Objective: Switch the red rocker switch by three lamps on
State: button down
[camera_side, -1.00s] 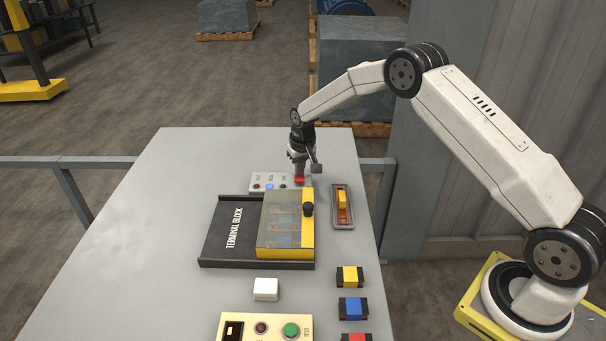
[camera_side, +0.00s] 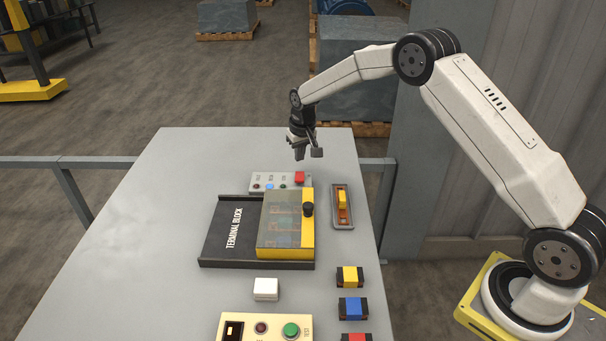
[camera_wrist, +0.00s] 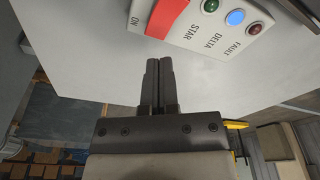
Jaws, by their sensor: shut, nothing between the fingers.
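The red rocker switch (camera_side: 300,177) sits at the right end of a light panel (camera_side: 264,178) at the back of the table. In the wrist view the red rocker (camera_wrist: 166,17) is partly in frame, with "ON" printed beside it. The panel carries three lamps: a lit blue one (camera_wrist: 235,18), a dark red one (camera_wrist: 255,28) marked FAULT and a green one (camera_wrist: 210,5). My gripper (camera_side: 300,158) is shut and empty, above the panel and apart from the switch. Its fingers (camera_wrist: 158,65) lie together in the wrist view.
A terminal block box (camera_side: 232,232) with a clear, yellow-edged cover stands in front of the panel. A yellow lever in a slotted plate (camera_side: 334,219) is to its right. Colored blocks (camera_side: 350,277) and a control box (camera_side: 260,328) stand nearer. The table's left side is clear.

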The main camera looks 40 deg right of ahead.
aim_at(301, 177)
jog(key=shift+r, duration=1.25)
jog(key=shift+s, duration=0.1)
jog(key=s+a+r+n, duration=0.1)
jog(key=s+a, duration=0.1)
jog(key=s, duration=0.8)
jog(key=s+a+r+n, duration=0.1)
jog(key=s+a, duration=0.2)
jog(key=s, duration=0.7)
jog(key=s+a+r+n, duration=0.1)
jog(key=s+a, duration=0.2)
jog(key=s, duration=0.8)
jog(key=shift+t, duration=0.4)
